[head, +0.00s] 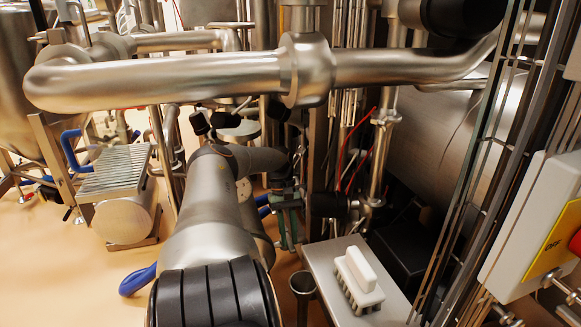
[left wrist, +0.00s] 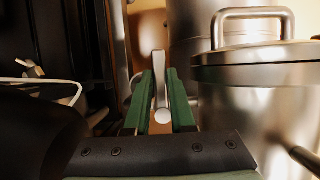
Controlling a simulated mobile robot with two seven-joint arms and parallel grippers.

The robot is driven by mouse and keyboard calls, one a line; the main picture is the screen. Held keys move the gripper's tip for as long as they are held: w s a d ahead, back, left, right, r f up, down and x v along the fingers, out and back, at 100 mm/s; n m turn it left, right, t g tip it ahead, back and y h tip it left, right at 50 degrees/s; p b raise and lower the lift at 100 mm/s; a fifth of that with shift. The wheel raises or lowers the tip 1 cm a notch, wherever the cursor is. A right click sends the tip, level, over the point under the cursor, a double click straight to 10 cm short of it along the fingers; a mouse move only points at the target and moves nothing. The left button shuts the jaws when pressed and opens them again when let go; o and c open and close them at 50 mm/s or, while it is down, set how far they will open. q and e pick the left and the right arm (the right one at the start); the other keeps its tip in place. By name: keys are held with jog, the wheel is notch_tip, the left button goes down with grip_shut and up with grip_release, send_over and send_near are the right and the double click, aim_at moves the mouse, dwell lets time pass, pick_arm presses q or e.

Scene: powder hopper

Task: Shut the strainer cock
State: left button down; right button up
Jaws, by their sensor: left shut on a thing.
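In the left wrist view, a slim metal lever (left wrist: 161,72) with a rounded pale end lies between the green fingers of my left gripper (left wrist: 160,80). It looks like the strainer cock's handle, and the fingers are shut on it. In the head view my left arm reaches forward over the middle, and my left gripper (head: 287,222) shows low among the pipes, partly hidden by its own wrist. The cock's body and the lever cannot be made out in the head view. My right gripper is not in view.
A thick steel pipe (head: 160,80) crosses above my left arm. A white brush (head: 359,278) sits on a small grey shelf (head: 325,259) at right. A control box (head: 535,235) stands at far right. In the wrist view, a lidded steel vessel (left wrist: 250,100) is close on the right.

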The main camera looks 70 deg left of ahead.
pick_arm(q)
jog(key=shift+s, duration=0.1)
dwell(0.4)
jog(key=c, duration=0.8)
grip_release()
jog(key=shift+o, duration=0.2)
jog(key=v, duration=0.4)
jog(key=b+v, duration=0.1)
jog(key=v, duration=0.1)
jog(key=shift+w, duration=0.25)
jog(key=shift+a+r, duration=0.3)
jog(key=shift+r, duration=0.4)
jog(key=shift+p+v, duration=1.5)
jog(key=shift+v, duration=0.9)
jog(key=shift+s+r, duration=0.1)
jog(key=shift+s, duration=0.05)
